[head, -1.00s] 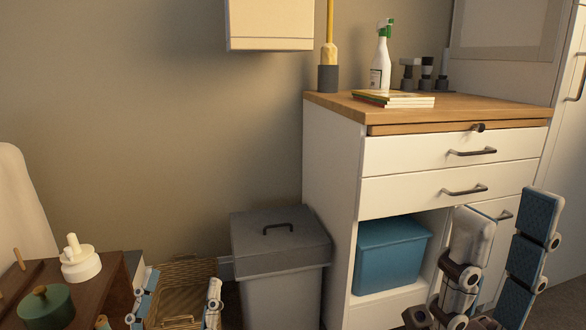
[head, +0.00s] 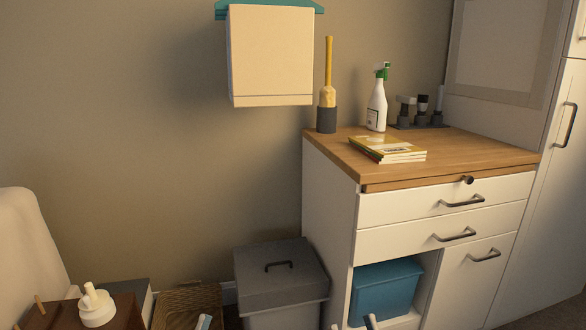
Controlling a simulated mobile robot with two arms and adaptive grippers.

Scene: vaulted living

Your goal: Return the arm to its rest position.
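Only a small tip of my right gripper (head: 370,322) shows at the bottom edge of the head view, in front of the white cabinet (head: 331,205). Whether it is open or shut cannot be told. Another small light tip (head: 204,322), likely of my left gripper, shows at the bottom edge over the wicker basket (head: 180,298). Its state cannot be told either. The rest of both arms is out of the frame. Nothing is seen held.
The wooden counter (head: 470,150) bears books (head: 388,149), a spray bottle (head: 377,105) and a brush in a dark holder (head: 327,118). A grey lidded bin (head: 280,275) stands left of the cabinet. A blue bin (head: 385,290) sits in its open bay. A white box (head: 270,55) hangs on the wall.

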